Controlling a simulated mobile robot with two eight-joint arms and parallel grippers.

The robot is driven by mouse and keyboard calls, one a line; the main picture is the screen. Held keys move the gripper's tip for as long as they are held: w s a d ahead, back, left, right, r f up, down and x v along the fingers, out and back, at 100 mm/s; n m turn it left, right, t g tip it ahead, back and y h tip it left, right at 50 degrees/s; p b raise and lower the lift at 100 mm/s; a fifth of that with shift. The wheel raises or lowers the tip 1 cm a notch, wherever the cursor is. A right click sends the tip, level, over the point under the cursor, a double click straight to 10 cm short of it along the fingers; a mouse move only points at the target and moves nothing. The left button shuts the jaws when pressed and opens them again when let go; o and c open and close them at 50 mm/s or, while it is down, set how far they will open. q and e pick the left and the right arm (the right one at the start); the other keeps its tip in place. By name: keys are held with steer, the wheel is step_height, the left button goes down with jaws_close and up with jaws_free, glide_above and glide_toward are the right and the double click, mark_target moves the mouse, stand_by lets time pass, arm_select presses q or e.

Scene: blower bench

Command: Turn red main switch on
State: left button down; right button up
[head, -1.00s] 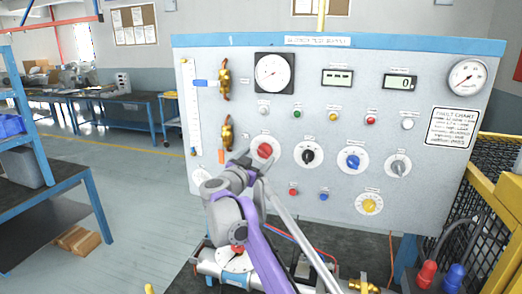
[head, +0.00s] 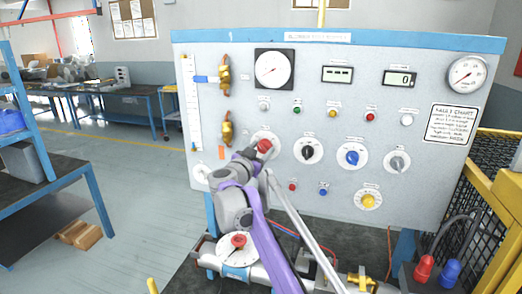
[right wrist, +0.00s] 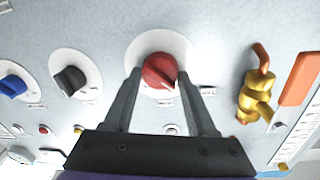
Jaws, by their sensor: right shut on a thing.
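The red main switch (head: 264,146) is a round red knob on a white dial plate (head: 265,136), at the left middle of the grey panel in the head view. In the right wrist view the red knob (right wrist: 159,70) sits between the two grey fingers of my right gripper (right wrist: 161,78). The right gripper (head: 256,153) is shut on the knob, with a finger at each side. The exact turn angle of the knob is hard to read. My left gripper is not in view.
Black (head: 308,150), blue (head: 352,154) and grey (head: 397,161) knobs stand right of the red one. Brass valves (head: 226,128) are mounted to its upper left. A digital display (head: 400,79) reads 0. A yellow cage (head: 500,190) stands at the right.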

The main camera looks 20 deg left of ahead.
steer(key=shift+c, duration=0.5)
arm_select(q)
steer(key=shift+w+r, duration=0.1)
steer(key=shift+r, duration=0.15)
arm_select(e)
steer(key=shift+m, duration=0.4)
steer(key=m+p, duration=0.1)
steer(key=m, duration=0.1)
steer(key=shift+d+r+m, duration=0.1)
steer(key=shift+r+m, duration=0.05)
steer(key=shift+m, duration=0.25)
steer(key=m, duration=0.4)
steer(key=shift+d+p, duration=0.1)
steer(key=shift+p, duration=0.25)
steer(key=m+y, duration=0.1)
steer(key=m, duration=0.3)
steer(key=shift+m+g, duration=0.3)
steer(key=shift+g, duration=0.1)
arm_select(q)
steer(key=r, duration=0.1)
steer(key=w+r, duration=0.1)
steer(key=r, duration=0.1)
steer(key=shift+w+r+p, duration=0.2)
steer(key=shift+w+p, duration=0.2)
arm_select(e)
steer(key=m, duration=0.4)
steer(key=shift+d+m+y, duration=0.1)
steer(key=shift+m+y, duration=0.2)
